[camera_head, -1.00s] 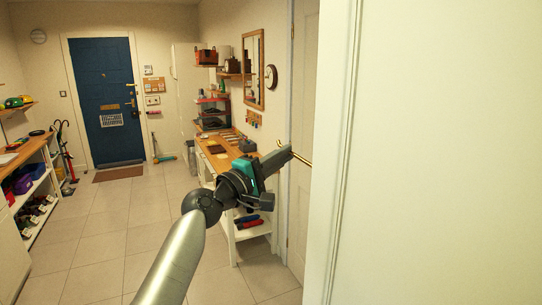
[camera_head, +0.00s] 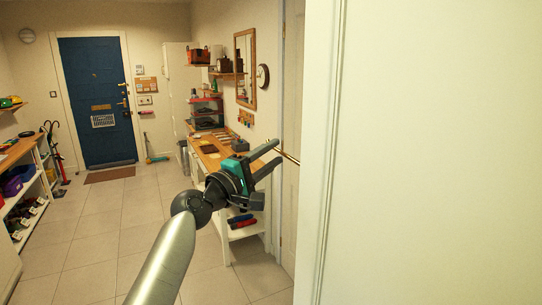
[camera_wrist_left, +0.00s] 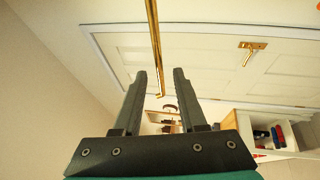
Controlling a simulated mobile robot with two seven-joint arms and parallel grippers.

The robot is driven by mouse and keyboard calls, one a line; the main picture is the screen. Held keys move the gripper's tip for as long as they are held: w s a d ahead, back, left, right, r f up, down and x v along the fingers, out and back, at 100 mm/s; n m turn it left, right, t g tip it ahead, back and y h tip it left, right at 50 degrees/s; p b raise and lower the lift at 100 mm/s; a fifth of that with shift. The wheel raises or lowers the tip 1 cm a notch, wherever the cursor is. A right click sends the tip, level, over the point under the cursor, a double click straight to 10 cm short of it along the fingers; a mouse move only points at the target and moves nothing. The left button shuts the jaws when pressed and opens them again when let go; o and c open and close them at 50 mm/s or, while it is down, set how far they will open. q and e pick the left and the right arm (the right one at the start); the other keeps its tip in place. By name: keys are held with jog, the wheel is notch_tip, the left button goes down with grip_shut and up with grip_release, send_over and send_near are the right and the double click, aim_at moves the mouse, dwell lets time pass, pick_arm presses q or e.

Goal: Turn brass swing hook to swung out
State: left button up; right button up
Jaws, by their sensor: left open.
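The brass swing hook shows as a thin brass rod (camera_head: 290,158) in the head view, in front of the pale door at the right and just beyond my left gripper (camera_head: 279,151). In the left wrist view the brass rod (camera_wrist_left: 154,45) comes down from the top edge, and its lower end shows between the two fingers of my left gripper (camera_wrist_left: 160,74). The fingers are apart, with a gap on both sides of the rod. I cannot tell how deep the rod sits between them. The right gripper is out of view.
A pale wall edge (camera_head: 325,150) stands close at the right. A wooden-topped bench (camera_head: 210,150) with shelves is behind my gripper. The left wrist view shows a white panelled door with a brass handle (camera_wrist_left: 250,48). The tiled floor (camera_head: 105,220) at the left is clear.

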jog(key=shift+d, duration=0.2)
pick_arm(q)
jog(key=b+v, duration=0.2)
jog(key=v, duration=1.3)
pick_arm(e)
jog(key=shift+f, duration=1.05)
pick_arm(q)
jog(key=shift+a+f, duration=0.15)
